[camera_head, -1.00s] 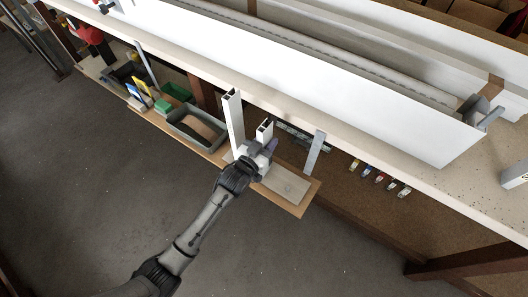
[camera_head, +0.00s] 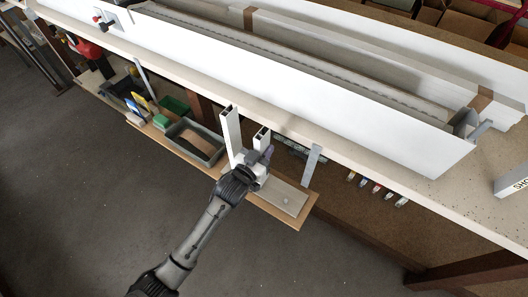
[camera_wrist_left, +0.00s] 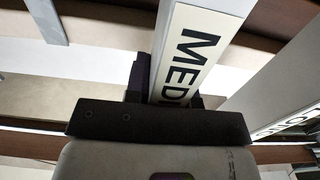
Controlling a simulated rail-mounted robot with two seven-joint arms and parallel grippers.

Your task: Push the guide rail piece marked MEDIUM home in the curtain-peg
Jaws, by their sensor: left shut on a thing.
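My left gripper (camera_head: 258,167) is shut on the white guide rail piece marked MEDIUM (camera_wrist_left: 192,52). In the head view this hollow rail (camera_head: 262,140) stands upright between the fingers, its open top showing; the gripper hides its lower end. A taller white rail (camera_head: 230,138) stands upright just left of it; the wrist view shows dark letters on a pale profile (camera_wrist_left: 270,95) at the right. Both rails are over a wooden board with a pale grey plate (camera_head: 285,199). I cannot see a peg, nor whether the MEDIUM rail's bottom is seated. My right gripper is out of view.
A grey bin (camera_head: 216,159) and green boxes (camera_head: 172,105) lie left of the rails. A grey upright bracket (camera_head: 312,164) stands to the right. The long workbench (camera_head: 380,172) runs behind and above. A white rail lettered SHO (camera_head: 513,183) lies on it at far right.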

